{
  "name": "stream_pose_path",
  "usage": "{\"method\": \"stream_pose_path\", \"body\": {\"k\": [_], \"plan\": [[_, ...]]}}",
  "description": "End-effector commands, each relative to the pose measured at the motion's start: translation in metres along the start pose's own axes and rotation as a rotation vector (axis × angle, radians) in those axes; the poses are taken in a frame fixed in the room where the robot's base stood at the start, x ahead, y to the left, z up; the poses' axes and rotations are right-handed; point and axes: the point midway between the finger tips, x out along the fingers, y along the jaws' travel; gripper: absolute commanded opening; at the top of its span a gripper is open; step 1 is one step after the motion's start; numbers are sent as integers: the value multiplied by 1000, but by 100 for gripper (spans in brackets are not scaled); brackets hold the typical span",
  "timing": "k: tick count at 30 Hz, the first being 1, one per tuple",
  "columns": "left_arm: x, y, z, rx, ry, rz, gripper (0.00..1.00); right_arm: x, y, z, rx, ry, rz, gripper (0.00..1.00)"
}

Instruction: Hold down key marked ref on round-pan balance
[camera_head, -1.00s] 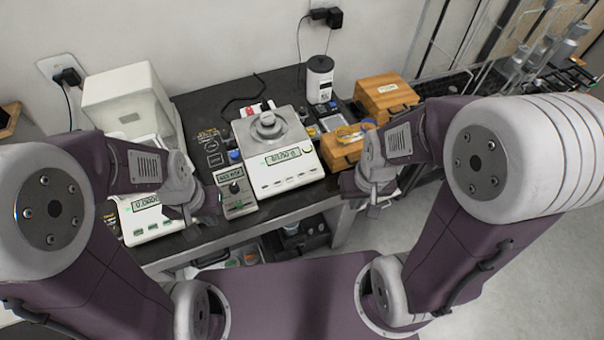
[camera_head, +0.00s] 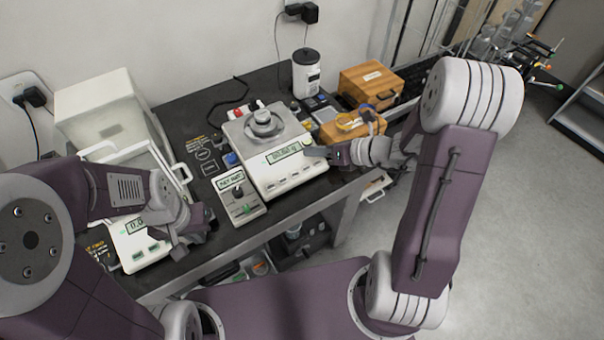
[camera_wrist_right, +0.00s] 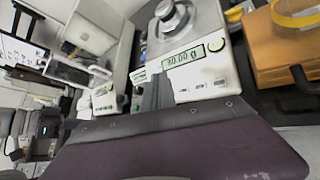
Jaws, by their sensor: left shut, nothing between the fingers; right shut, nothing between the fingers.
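The round-pan balance (camera_head: 292,176) stands in the middle of the dark table, with a metal weight (camera_head: 263,122) on its round pan. Its lit display (camera_head: 283,153) and a row of small keys face me; the key labels are too small to read, so I cannot tell which is ref. My right gripper (camera_head: 332,154) is shut and empty at the balance's right front, close to the display end. In the right wrist view, its dark fingers (camera_wrist_right: 158,92) appear in front of the balance's keys; contact cannot be told. My left gripper (camera_head: 203,221) is shut and empty, near the left balance's front.
A small box with a knob (camera_head: 240,196) stands left of the balance. A white shielded balance (camera_head: 98,108) is at the far left.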

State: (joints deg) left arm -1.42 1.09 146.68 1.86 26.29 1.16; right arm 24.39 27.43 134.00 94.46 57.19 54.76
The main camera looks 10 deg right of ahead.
Motion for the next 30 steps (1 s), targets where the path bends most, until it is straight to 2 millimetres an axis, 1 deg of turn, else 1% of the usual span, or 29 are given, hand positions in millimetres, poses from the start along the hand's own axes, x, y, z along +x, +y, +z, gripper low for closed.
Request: {"method": "stream_pose_path", "body": {"k": [1,3,13,17,23,30], "plan": [[3,0,0,0,0,0,0,-1,-6,-4,13,-3,-8,0],[4,0,0,0,0,0,0,-3,-11,-5,20,-7,-16,0],[3,0,0,0,0,0,0,-4,-11,-5,18,-7,-18,0],[8,0,1,0,0,0,0,-1,-13,-7,17,-6,-18,0],[26,0,3,0,0,0,0,12,-23,-19,17,-6,-17,0],[58,-1,6,0,0,0,0,37,-41,-38,16,-6,-17,0]]}}
